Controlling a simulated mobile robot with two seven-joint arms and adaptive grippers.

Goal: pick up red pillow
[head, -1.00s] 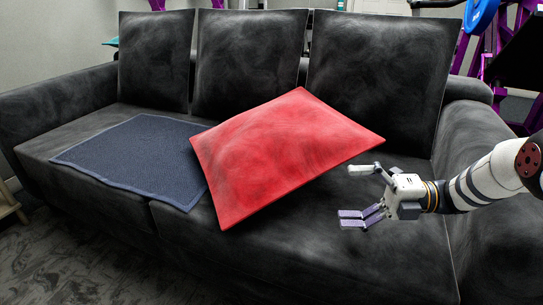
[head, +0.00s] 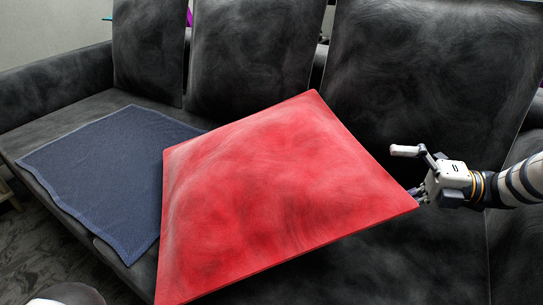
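The red pillow (head: 280,190) lies tilted across the middle of the black sofa, with its right corner pointing toward my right gripper (head: 412,172). The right gripper comes in from the right and is open. Its upper finger sticks out above and behind the pillow's right corner. Its lower fingers are mostly hidden behind or under that corner; I cannot tell if they touch it. My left gripper is not in view.
The black sofa (head: 390,265) fills most of the view, with upright back cushions (head: 255,55) behind the pillow. A dark blue mat (head: 100,170) lies flat on the seat to the left, partly covered by the pillow in this view. The seat is bare to the right.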

